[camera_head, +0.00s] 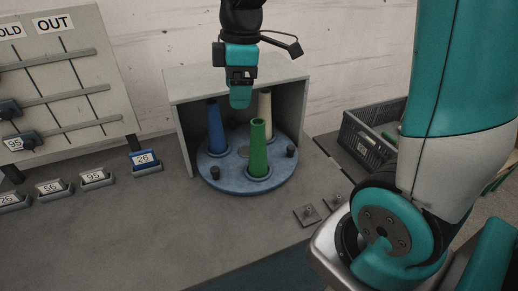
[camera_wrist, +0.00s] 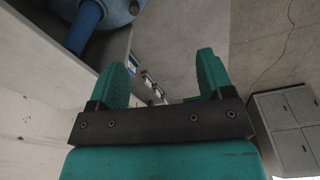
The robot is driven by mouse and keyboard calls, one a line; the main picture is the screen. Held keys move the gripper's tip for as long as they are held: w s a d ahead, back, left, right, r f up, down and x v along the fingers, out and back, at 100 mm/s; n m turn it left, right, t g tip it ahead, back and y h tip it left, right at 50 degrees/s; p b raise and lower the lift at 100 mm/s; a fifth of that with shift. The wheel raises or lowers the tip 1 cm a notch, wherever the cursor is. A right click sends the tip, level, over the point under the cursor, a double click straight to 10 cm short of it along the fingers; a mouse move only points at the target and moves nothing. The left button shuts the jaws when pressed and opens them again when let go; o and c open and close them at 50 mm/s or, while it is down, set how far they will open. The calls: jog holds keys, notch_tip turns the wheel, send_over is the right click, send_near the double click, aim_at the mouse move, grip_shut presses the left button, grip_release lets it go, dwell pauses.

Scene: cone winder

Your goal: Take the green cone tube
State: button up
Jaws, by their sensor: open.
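The green cone tube (camera_head: 259,150) stands upright at the front of a round blue turntable (camera_head: 222,181), inside a grey open-fronted housing (camera_head: 187,90). A blue cone tube (camera_head: 215,128) stands behind it to the left, and a cream cone tube (camera_head: 265,104) stands behind it near the right. My gripper (camera_head: 241,102) is in front of the housing's top in the head view, above the green tube and apart from it. In the wrist view my gripper (camera_wrist: 163,75) is open with nothing between its fingers. The green tube does not show there; a blue tube (camera_wrist: 85,25) shows at upper left.
Two dark knobs stand on the turntable. A blue block labelled 26 (camera_head: 145,161) and several grey labelled blocks lie left. A board (camera_head: 70,90) with rails stands behind them. A dark crate (camera_head: 368,137) is at right. The front bench is mostly clear.

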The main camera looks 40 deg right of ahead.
jog(key=n+h, duration=0.1)
jog(key=n, duration=0.1)
send_over(257, 132)
jog(key=w+d, duration=0.1)
jog(key=shift+g, duration=0.3)
jog(key=f+p, duration=0.1)
jog(key=f, duration=0.4)
jog(key=f+p, duration=0.2)
jog(key=f, duration=0.4)
jog(key=shift+w+d+f, duration=0.1)
jog(key=shift+d+f, duration=0.05)
jog(key=shift+d, duration=0.05)
jog(key=shift+w+a+f+p, duration=0.1)
jog(key=shift+f+p, duration=0.55)
jog(key=shift+f, duration=0.95)
jog(key=shift+a+f+p, duration=0.1)
jog(key=shift+f+p, duration=0.55)
jog(key=shift+f, duration=0.9)
jog(key=c, duration=1.1)
jog(key=shift+r, duration=0.1)
jog(key=shift+c, duration=0.2)
